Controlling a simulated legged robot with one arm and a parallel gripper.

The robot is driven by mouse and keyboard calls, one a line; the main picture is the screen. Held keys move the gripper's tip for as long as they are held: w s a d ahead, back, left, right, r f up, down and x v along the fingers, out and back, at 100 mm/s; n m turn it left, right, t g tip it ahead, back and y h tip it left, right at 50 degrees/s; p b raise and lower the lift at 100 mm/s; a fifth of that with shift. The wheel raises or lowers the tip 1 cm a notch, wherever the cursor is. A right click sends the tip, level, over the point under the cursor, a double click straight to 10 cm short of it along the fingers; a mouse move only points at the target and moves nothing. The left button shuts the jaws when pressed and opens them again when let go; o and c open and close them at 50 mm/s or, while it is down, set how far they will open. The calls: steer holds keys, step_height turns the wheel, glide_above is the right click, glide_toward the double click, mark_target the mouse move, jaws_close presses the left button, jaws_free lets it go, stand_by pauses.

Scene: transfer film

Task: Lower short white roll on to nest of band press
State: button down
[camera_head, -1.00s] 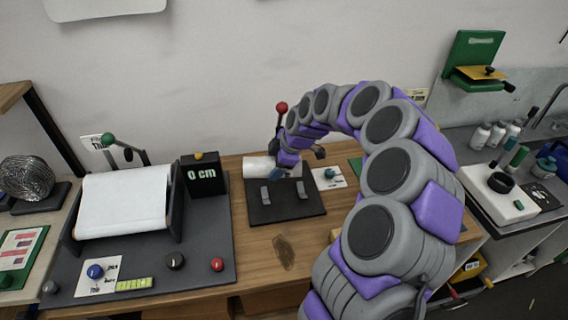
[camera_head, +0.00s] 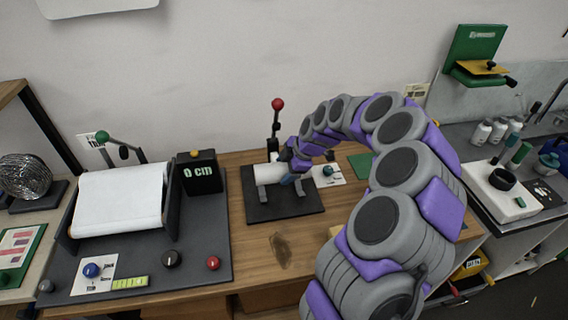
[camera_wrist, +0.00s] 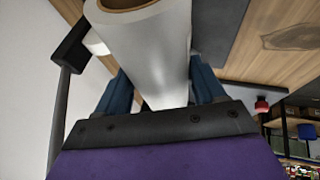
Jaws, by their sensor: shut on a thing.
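The short white roll (camera_head: 268,172) is in my gripper (camera_head: 291,177), over the band press (camera_head: 262,209) with its dark base plate and two grey upright supports. In the wrist view the roll (camera_wrist: 150,50) lies between my two blue fingers (camera_wrist: 160,95), with its brown core end at the top. From the head view the roll lies roughly level at the supports; I cannot tell whether it touches them. The press's lever with a red knob (camera_head: 278,104) stands behind the roll.
Left of the press stands a station with a large white roll (camera_head: 120,200), a black "0 cm" display (camera_head: 201,174) and a green-knobbed lever (camera_head: 102,137). Bare wood (camera_head: 280,250) shows in front.

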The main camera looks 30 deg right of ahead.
steer(key=shift+f, duration=0.45)
steer(key=shift+a+f+b, duration=0.2)
steer(key=shift+a+f, duration=0.1)
steer(key=shift+f, duration=0.35)
steer(key=shift+a+f+b, duration=0.15)
steer(key=shift+a+f, duration=0.1)
steer(key=shift+f, duration=0.35)
steer(key=shift+f+b, duration=0.6)
steer(key=shift+f, duration=0.15)
steer(key=shift+d+f+b, duration=0.45)
steer(key=shift+f, duration=0.2)
steer(key=shift+a, duration=0.15)
steer(key=shift+a, duration=0.1)
steer(key=c, duration=0.6)
jaws_free()
steer(key=o, duration=0.3)
steer(key=shift+f, duration=0.1)
steer(key=shift+o, duration=1.4)
